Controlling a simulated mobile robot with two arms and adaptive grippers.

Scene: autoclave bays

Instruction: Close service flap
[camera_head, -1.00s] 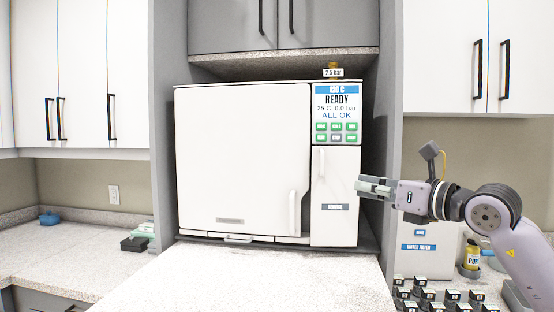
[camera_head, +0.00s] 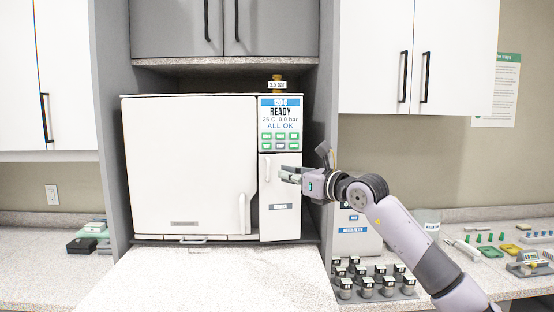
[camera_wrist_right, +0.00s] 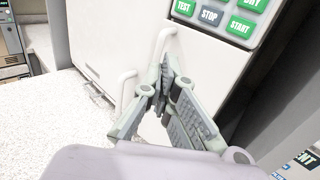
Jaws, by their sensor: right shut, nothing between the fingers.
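The service flap (camera_head: 280,225) is the tall white panel under the display on the right of the autoclave front. It carries a dark label and a slim handle, and looks roughly flush with the front; a small remaining gap cannot be told. My right gripper (camera_head: 285,175) is in front of the flap's upper right part, beside its handle. Its fingers are shut and empty. In the wrist view the fingers (camera_wrist_right: 164,76) point at the white flap (camera_wrist_right: 207,62), close to its handle; contact is unclear. My left gripper is not in view.
The large chamber door (camera_head: 185,165), with its own handle (camera_head: 245,213), is left of the flap. The display panel (camera_head: 280,125) is above. Several small jars stand in a rack (camera_head: 405,293) below my right arm. The counter (camera_head: 210,280) in front is clear.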

